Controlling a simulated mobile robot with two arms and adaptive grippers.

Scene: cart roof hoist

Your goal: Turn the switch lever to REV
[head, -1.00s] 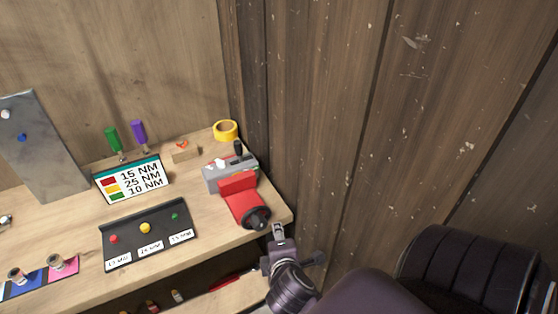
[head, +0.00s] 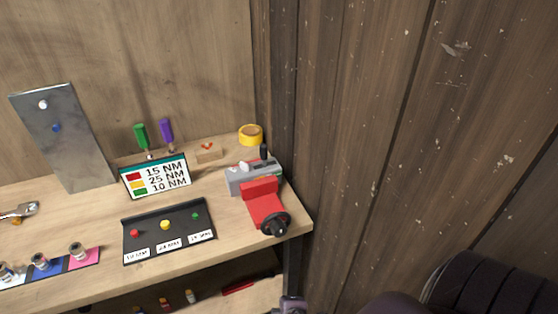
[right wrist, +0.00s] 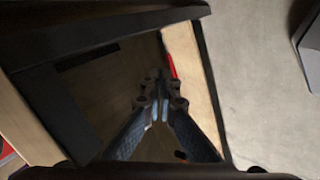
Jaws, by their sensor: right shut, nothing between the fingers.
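A grey box (head: 240,181) with a pale knob and an upright black lever (head: 264,153) stands at the bench's back right corner in the head view. It looks like the switch, but no REV marking is readable and the lever's setting cannot be told. A red vise-like tool (head: 263,205) with a black round end stands in front of it and hides part of it. My right gripper (right wrist: 160,82) is shut and empty in the right wrist view, low by the bench frame and apart from the lever. In the head view only part of my right arm shows at the bottom edge. My left gripper is out of view.
A yellow tape roll (head: 250,135) lies behind the grey box. A label sign (head: 155,177) and a black tray (head: 168,218) stand to its left. The wooden wall (head: 350,130) closes off the right. A dark frame bar (right wrist: 50,100) is close to my right gripper.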

